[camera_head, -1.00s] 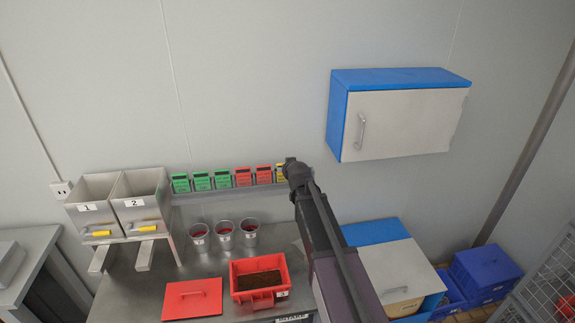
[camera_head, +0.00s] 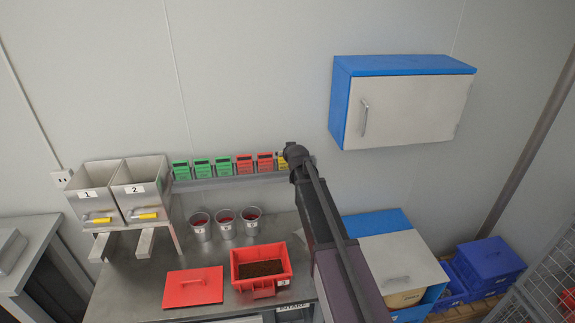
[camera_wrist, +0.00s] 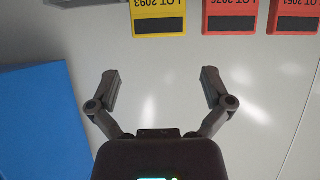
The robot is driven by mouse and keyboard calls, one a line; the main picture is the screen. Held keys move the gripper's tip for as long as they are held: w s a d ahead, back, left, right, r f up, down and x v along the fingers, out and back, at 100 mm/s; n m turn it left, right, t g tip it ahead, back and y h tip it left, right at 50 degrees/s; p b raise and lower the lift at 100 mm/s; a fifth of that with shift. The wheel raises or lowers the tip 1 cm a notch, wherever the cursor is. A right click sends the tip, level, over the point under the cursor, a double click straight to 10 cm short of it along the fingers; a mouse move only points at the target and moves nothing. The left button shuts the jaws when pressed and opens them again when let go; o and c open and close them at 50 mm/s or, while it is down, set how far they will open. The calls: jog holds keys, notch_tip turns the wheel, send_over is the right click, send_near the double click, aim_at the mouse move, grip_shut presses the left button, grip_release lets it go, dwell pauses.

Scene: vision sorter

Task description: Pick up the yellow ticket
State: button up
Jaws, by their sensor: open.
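The yellow ticket (camera_wrist: 159,17) reads LOT 2093 upside down in the wrist view, with a dark bar across it. It is at the top of that view, beyond my gripper's fingertips and roughly in line with the gap between them. My gripper (camera_wrist: 160,88) is open and empty, with white wall behind its fingers. In the head view the yellow ticket (camera_head: 282,161) is at the right end of the visible ticket row, mostly hidden by my arm. The fingers cannot be made out there.
Two red tickets (camera_wrist: 230,16) (camera_wrist: 294,16) sit beside the yellow one, and green tickets (camera_head: 202,168) stand further left on the rack. The blue cabinet (camera_head: 403,100) hangs at the right. Cups (camera_head: 226,225) and a red bin (camera_head: 262,289) stand below.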

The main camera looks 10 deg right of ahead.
jog(key=shift+b+x, duration=0.35)
jog(key=shift+x, duration=0.75)
jog(key=shift+w, duration=0.1)
jog(key=b+x, duration=0.1)
jog(key=x, duration=0.1)
jog(key=b+x, duration=0.1)
jog(key=x, duration=0.1)
jog(key=shift+f, duration=0.3)
jog(key=shift+w+f+b, duration=0.15)
jog(key=shift+w+b, duration=0.2)
jog(key=shift+w, duration=0.1)
jog(key=c, duration=0.6)
